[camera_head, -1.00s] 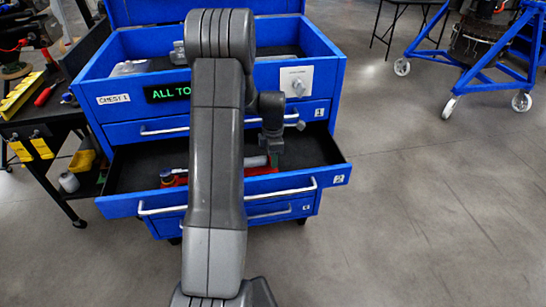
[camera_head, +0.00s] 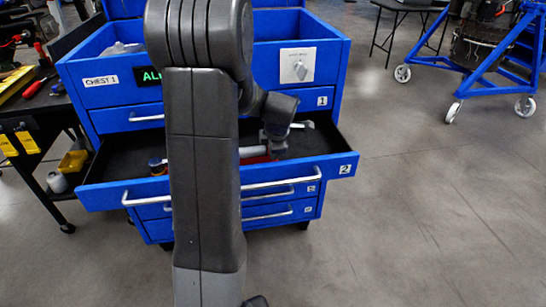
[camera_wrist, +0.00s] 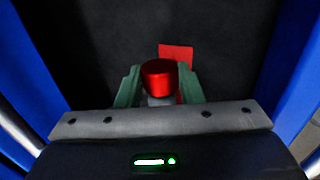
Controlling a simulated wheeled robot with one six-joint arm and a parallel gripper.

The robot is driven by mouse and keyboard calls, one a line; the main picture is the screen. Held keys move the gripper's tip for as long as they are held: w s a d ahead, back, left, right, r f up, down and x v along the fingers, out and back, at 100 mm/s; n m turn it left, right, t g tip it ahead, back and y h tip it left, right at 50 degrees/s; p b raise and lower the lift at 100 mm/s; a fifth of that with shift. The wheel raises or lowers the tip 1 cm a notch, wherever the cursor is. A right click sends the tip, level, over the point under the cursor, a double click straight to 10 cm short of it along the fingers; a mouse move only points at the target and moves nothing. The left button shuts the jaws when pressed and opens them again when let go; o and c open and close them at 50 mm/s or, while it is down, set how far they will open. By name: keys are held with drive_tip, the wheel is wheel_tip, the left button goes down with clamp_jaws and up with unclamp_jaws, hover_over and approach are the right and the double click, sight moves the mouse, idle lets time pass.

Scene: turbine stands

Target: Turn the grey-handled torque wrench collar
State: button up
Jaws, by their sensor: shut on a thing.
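The red collar (camera_wrist: 159,76) shows as a round red piece in the wrist view, with a grey part just below it. My gripper (camera_wrist: 160,88) is shut on it, with one green finger on each side. In the head view my gripper (camera_head: 275,146) reaches down into the open drawer 2 (camera_head: 345,168). A light grey handle (camera_head: 252,151) lies to its left, over something red in the drawer. My arm hides part of the drawer and of the wrench. The grip itself is too small to make out in the head view.
A silver tool (camera_head: 303,125) lies behind my gripper, and a blue and orange piece (camera_head: 157,165) lies at the drawer's left. The side table (camera_head: 30,125) stands left of the chest. The blue wheeled stand (camera_head: 490,70) is at right.

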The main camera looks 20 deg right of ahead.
drive_tip(key=shift+t+b, duration=0.5)
drive_tip(key=shift+b, duration=0.55)
drive_tip(key=o, duration=1)
drive_tip(key=shift+c, duration=0.2)
drive_tip(key=p+v, duration=0.2)
drive_tip(key=v, duration=1.1)
drive_tip(key=shift+s+r, duration=0.2)
drive_tip(key=shift+r, duration=0.1)
drive_tip(key=shift+a, duration=0.1)
